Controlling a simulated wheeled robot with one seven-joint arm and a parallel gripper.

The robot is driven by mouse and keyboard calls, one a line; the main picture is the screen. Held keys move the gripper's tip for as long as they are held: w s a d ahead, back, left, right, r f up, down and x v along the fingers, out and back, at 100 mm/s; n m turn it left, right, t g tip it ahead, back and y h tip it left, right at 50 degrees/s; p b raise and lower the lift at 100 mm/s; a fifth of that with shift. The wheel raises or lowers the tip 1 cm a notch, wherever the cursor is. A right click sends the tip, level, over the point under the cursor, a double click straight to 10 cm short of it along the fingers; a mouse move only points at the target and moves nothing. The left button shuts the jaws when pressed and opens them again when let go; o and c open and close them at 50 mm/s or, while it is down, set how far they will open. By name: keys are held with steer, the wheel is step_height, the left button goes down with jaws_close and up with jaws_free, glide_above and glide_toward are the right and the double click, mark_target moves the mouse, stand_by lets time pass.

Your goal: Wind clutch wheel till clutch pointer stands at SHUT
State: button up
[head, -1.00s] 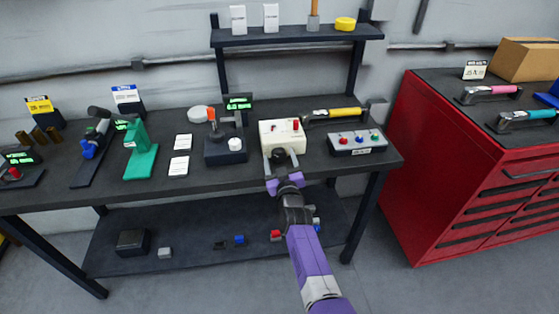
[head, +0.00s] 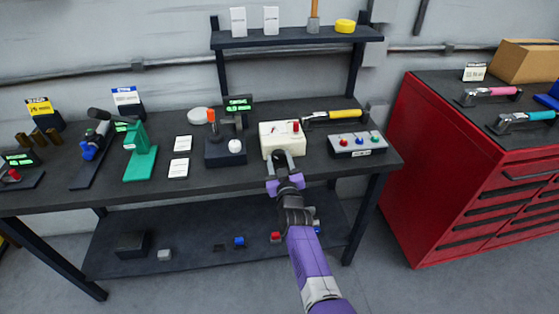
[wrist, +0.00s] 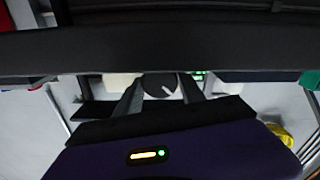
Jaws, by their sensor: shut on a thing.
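A cream box (head: 271,142) with a small dial and a red-topped lever (head: 296,127) stands near the front edge of the bench. My gripper (head: 280,156) is at its front face, with its fingers shut on a dark round wheel. In the wrist view the wheel (wrist: 160,86) shows a white mark and sits between the two fingers (wrist: 160,96). In the head view the fingers largely hide the wheel. The dial's pointer and lettering are too small to read.
A panel with several coloured buttons (head: 357,144) stands close on the right. A dark box with a white knob (head: 225,152) is on the left, and a yellow-handled tool (head: 333,116) lies behind. The bench (head: 225,180) is clear along its front edge.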

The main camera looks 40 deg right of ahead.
steer(key=m, duration=0.4)
steer(key=shift+m, duration=2.4)
steer(key=o, duration=1.4)
steer(key=shift+c, duration=0.2)
steer(key=shift+f, duration=0.1)
steer(key=shift+d, duration=0.1)
steer(key=shift+s, duration=0.1)
